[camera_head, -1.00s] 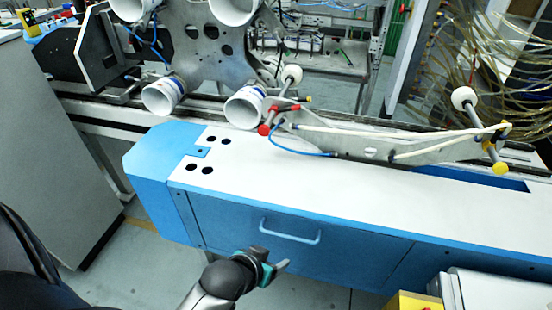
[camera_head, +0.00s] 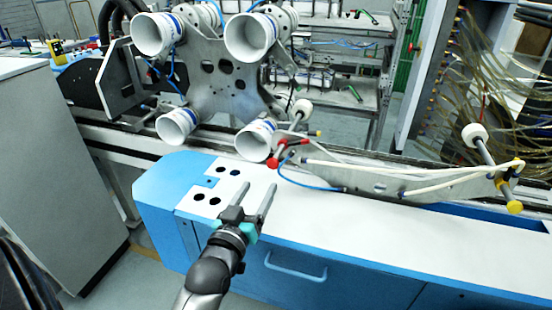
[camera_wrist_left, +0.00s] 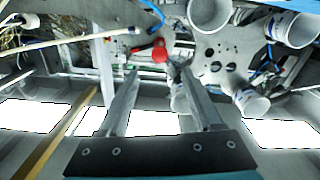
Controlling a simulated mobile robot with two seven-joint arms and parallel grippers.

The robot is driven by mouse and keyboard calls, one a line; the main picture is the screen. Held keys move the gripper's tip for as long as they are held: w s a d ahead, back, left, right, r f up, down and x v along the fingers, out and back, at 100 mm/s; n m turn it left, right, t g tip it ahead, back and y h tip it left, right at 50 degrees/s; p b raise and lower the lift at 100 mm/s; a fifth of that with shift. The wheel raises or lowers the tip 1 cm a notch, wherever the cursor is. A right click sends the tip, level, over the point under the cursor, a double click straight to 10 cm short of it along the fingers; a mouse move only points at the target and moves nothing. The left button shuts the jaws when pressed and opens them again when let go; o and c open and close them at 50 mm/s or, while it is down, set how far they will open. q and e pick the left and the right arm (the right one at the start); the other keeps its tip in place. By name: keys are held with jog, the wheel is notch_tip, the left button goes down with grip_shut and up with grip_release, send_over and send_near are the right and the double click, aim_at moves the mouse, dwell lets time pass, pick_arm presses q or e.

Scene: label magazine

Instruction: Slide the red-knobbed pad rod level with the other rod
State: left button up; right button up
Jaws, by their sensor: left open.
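The red-knobbed pad rod (camera_head: 292,130) has a white pad at its upper end and a red knob (camera_head: 273,162) at its lower end. The other rod (camera_head: 487,150) stands to the right, with a white pad on top and a yellow knob (camera_head: 515,207) at its lower end. My left gripper (camera_head: 252,199) is open and empty over the white top of the blue cabinet, below and left of the red knob. In the left wrist view the red knob (camera_wrist_left: 159,52) shows ahead, beyond and between the open fingertips. My right gripper is not in view.
A metal plate with white cups (camera_head: 176,125) stands behind the red knob. White and blue hoses run along a grey bracket (camera_head: 380,182) between the rods. The blue cabinet (camera_head: 350,280) lies in front, its white top largely clear.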

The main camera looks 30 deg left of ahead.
aim_at(271, 166)
pick_arm(q)
jog(key=b+x, duration=0.2)
jog(key=x, duration=1)
jog(key=shift+w, duration=0.15)
jog(key=shift+w+a, duration=0.1)
jog(key=shift+w, duration=0.55)
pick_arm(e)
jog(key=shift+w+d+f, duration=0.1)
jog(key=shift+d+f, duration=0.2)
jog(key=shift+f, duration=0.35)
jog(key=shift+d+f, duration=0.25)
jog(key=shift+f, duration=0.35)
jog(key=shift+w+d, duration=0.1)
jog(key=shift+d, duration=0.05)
pick_arm(q)
jog(key=shift+c, duration=0.5)
jog(key=c, duration=0.8)
grip_shut()
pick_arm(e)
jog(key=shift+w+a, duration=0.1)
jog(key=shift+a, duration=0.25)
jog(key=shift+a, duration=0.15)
